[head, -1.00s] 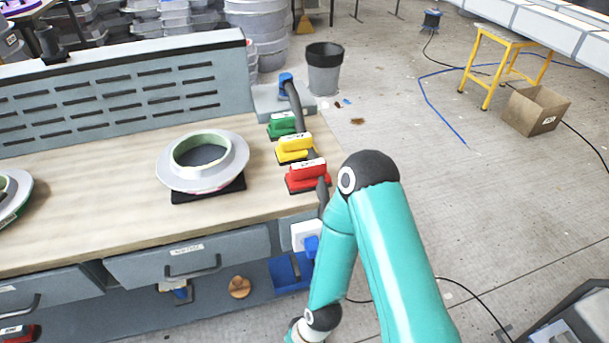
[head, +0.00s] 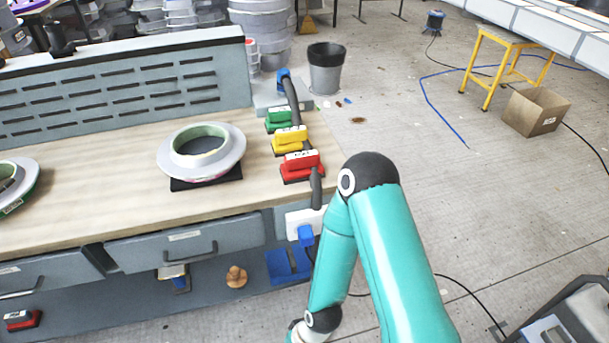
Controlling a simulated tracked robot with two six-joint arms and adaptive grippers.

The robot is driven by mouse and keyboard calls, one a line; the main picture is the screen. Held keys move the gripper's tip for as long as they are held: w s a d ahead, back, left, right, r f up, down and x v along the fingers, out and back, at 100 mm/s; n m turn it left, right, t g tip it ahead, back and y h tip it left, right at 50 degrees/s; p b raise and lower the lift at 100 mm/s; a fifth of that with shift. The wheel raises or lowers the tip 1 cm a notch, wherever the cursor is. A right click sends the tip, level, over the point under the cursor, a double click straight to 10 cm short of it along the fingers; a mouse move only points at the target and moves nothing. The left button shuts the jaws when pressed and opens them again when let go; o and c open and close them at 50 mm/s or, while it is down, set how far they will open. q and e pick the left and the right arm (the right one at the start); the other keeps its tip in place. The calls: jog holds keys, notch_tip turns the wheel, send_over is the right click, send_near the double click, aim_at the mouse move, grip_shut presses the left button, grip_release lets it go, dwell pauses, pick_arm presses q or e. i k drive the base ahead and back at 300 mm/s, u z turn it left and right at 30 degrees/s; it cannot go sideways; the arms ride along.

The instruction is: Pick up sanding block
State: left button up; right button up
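Three block-shaped tools that look like sanding blocks stand in a row at the right end of the bench: a green one (head: 280,121), a yellow one (head: 290,139) and a red one (head: 302,167). The yellow and red ones have white labels on top. Another red block with a white top (head: 22,319) lies low at the left, below the drawers. My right arm is folded at the right of the bench, its elbow close to the red block in the picture. Its gripper is below the frame. My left arm and gripper are not in view.
A round mould (head: 202,152) sits on a dark pad on the bench (head: 95,195). A dark hose (head: 292,95) runs beside the blocks. A slotted panel (head: 125,85) closes the back. A bin (head: 326,68) stands behind.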

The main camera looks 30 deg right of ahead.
aim_at(295, 169)
jog(key=k, duration=1.1)
jog(key=z, duration=0.45)
jog(key=i, duration=1.5)
jog(key=u, duration=0.35)
